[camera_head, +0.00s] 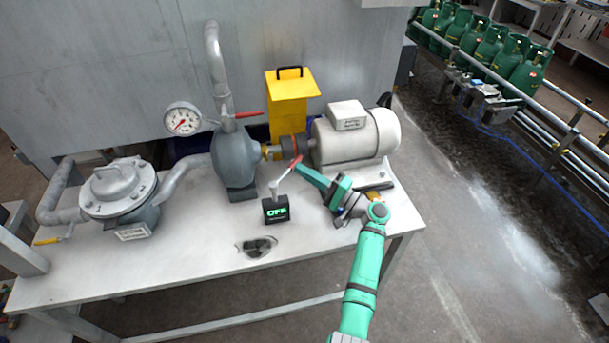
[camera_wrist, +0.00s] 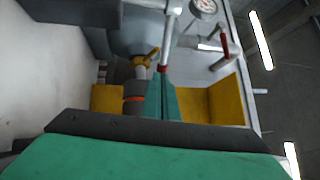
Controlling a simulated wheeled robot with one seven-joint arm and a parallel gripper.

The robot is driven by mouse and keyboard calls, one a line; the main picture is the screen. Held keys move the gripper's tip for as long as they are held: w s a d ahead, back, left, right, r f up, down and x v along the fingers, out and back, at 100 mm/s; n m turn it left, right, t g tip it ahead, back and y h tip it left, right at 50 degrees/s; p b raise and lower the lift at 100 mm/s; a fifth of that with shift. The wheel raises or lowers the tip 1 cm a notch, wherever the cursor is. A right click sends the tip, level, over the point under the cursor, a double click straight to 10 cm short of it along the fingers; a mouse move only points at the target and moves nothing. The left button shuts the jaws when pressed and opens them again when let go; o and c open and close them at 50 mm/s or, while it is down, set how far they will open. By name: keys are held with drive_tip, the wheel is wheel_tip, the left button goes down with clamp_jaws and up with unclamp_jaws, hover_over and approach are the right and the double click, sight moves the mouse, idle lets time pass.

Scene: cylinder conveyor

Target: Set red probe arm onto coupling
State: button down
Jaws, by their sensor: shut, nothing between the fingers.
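The probe is a small black box (camera_head: 276,209) with a green "OFF" display, standing on the table. Its pale arm (camera_head: 281,183) slants up and right to a red tip (camera_head: 296,161). The coupling (camera_head: 291,148) is the dark, orange-ringed shaft part between pump and motor, just behind the red tip; it also shows in the wrist view (camera_wrist: 133,106). The tip appears apart from it. My gripper (camera_head: 301,168) is shut and empty, its fingertips right at the red tip. In the wrist view, the red tip (camera_wrist: 164,69) meets the green fingers (camera_wrist: 163,97); whether they touch is unclear.
The grey motor (camera_head: 345,138) is right of the coupling, the grey pump (camera_head: 236,160) left. A yellow guard (camera_head: 288,100) stands open behind. A red-handled valve (camera_head: 248,115), gauge (camera_head: 182,121) and strainer (camera_head: 118,188) are further left. The front of the table (camera_head: 185,245) is mostly clear.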

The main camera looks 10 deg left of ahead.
drive_tip(key=shift+w+a, duration=0.6)
drive_tip(key=shift+s+a, duration=0.2)
drive_tip(key=shift+a, duration=0.7)
drive_tip(key=shift+d, duration=0.15)
drive_tip(key=v, duration=1.1)
drive_tip(key=shift+d, duration=0.4)
drive_tip(key=shift+w+f, duration=0.1)
drive_tip(key=shift+w, duration=0.1)
